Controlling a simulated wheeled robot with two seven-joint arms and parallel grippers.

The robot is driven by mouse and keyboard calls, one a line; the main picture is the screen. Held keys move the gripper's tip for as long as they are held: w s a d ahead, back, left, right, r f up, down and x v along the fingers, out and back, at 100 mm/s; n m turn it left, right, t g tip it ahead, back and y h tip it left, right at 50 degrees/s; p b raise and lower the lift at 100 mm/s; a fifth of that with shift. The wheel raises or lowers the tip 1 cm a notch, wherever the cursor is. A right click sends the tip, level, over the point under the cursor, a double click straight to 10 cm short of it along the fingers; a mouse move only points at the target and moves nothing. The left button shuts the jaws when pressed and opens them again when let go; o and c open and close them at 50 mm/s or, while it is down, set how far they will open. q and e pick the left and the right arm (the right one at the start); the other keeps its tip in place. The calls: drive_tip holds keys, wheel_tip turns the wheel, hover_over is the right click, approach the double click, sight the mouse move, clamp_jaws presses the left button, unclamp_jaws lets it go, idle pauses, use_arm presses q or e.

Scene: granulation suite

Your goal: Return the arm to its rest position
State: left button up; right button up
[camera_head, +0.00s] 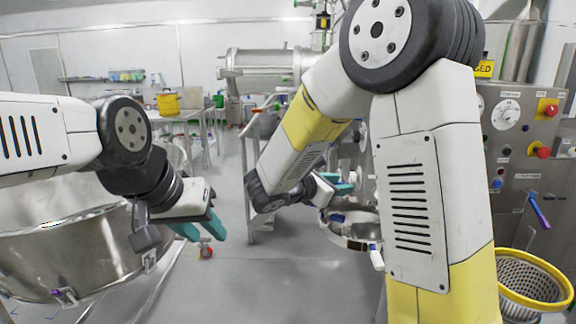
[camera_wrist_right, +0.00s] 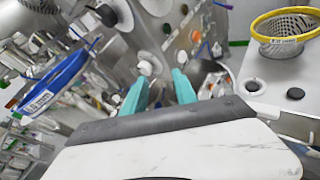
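My right arm (camera_head: 412,200) fills the middle and right of the head view, raised and bent. Its forearm reaches down and away to the right gripper (camera_head: 338,184), which is partly hidden near a steel bowl. In the right wrist view the two teal fingers of the right gripper (camera_wrist_right: 158,86) stand apart with nothing between them. My left arm (camera_head: 60,132) comes in from the left. Its left gripper (camera_head: 201,228) points down with its teal fingers spread and empty, beside a large steel vessel.
The large steel vessel (camera_head: 75,255) stands at the left. A steel bowl (camera_head: 352,231) and a control panel (camera_head: 525,140) are at the right. A yellow-rimmed perforated basket (camera_head: 530,280) is at lower right. Grey floor (camera_head: 270,285) between them is open.

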drive_tip(key=s+d+f+m+g+y, duration=0.1)
drive_tip(key=s+d+m+g+y, duration=0.25)
drive_tip(key=s+m, duration=0.35)
drive_tip(key=s+d+f+m+g+y, duration=0.1)
drive_tip(key=s+d+m+g+y, duration=0.15)
drive_tip(key=s+d+m, duration=0.45)
drive_tip(key=s+a+r+m+t+y, duration=0.2)
drive_tip(key=s+a+r+m+y, duration=0.2)
drive_tip(key=s+a+m+y, duration=0.3)
drive_tip(key=s+a+m, duration=0.1)
drive_tip(key=s+a, duration=0.1)
drive_tip(key=shift+s+a+r+m, duration=0.25)
drive_tip(key=shift+s+a+m, duration=0.05)
drive_tip(key=shift+a+m, duration=0.1)
drive_tip(key=shift+d, duration=0.15)
